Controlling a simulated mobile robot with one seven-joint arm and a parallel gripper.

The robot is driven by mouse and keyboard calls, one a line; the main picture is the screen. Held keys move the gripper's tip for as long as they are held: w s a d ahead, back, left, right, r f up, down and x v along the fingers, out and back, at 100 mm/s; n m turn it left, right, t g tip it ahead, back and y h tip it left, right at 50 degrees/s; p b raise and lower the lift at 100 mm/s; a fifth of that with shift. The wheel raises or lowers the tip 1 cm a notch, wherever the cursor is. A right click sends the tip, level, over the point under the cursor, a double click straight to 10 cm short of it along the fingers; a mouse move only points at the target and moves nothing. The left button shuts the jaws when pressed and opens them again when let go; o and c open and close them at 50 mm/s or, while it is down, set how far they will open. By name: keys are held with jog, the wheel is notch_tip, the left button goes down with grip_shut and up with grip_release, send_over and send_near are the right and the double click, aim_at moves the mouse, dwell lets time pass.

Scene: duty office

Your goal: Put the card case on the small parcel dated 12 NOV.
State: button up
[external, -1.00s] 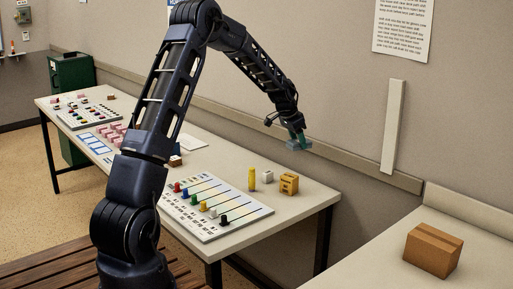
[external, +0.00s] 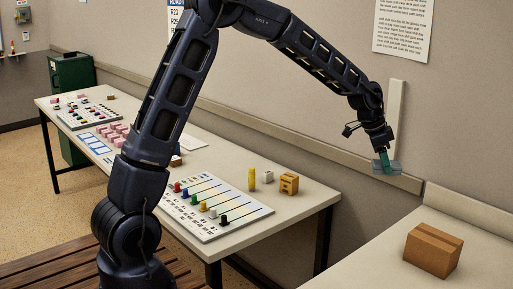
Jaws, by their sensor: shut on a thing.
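My gripper (external: 381,160) is shut on a small bluish-grey, see-through flat thing, which looks to be the card case (external: 392,168). It is held in the air, in front of the wall, between the long table and the right-hand counter. A brown cardboard parcel (external: 432,251) sits on the right-hand counter, below and to the right of my gripper. No date on this parcel can be read from here. A green part shows between the fingers; I cannot tell whether it belongs to the gripper or the case.
The right-hand counter (external: 365,272) is clear around the parcel. A gap separates table and counter.

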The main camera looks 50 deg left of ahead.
jog(key=s+d+r+m+g, duration=0.1)
jog(key=s+d+r+m, duration=0.15)
jog(key=d, duration=0.45)
jog(key=s+d+r+m, duration=0.2)
jog(key=d+r, duration=0.2)
jog(key=d, duration=0.2)
notch_tip(320, 180, up, 8)
jog(key=m+g+h, duration=0.1)
jog(key=m+g, duration=0.1)
jog(key=m, duration=0.2)
send_over(440, 238)
jog(key=a, duration=0.2)
notch_tip(440, 238, down, 20)
jog(key=shift+d+r, duration=0.1)
jog(key=shift+d, duration=0.05)
jog(key=o, duration=1)
jog(key=shift+c, duration=0.2)
